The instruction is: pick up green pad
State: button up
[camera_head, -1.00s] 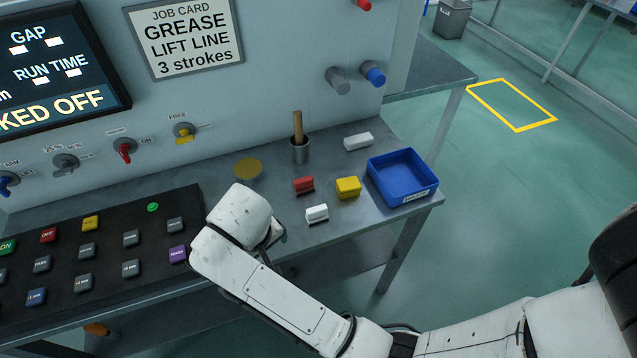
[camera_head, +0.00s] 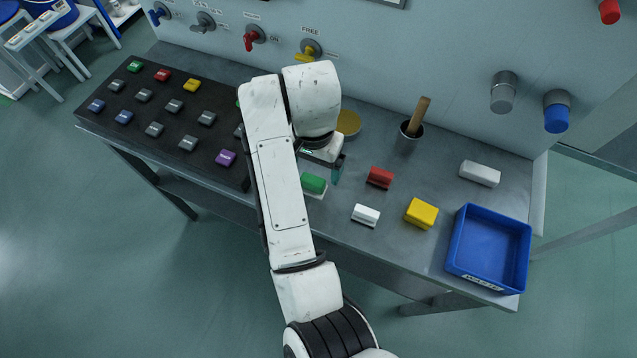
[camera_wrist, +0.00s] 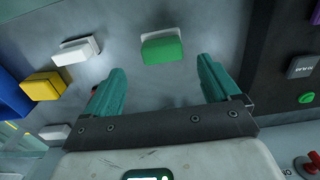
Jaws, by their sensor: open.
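The green pad (camera_head: 314,183) has a white base and lies on the grey bench, just in front of my gripper (camera_head: 337,172) in the head view. My arm hides part of the bench to its left. In the wrist view the green pad (camera_wrist: 162,49) lies ahead of my gripper (camera_wrist: 158,85). It shows between the lines of the two teal fingers, beyond their tips. The fingers are apart with nothing between them. The pad looks clear of both fingers.
A red pad (camera_head: 380,177), a white pad (camera_head: 366,215) and a yellow pad (camera_head: 421,213) lie right of the green pad. A blue tray (camera_head: 456,262) is at the bench's right end. A cup with a wooden handle (camera_head: 411,130) stands behind. A button panel (camera_head: 134,103) is at left.

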aim_at(313, 179)
jog(key=shift+s+a+f+p, duration=0.1)
jog(key=shift+f+p, duration=0.1)
jog(key=shift+f, duration=1.4)
jog(key=shift+a+f+p, duration=0.1)
jog(key=shift+f+p, duration=0.1)
jog(key=shift+f, duration=1.35)
jog(key=shift+c, duration=0.3)
jog(key=c, duration=1.1)
jog(key=shift+r, duration=0.1)
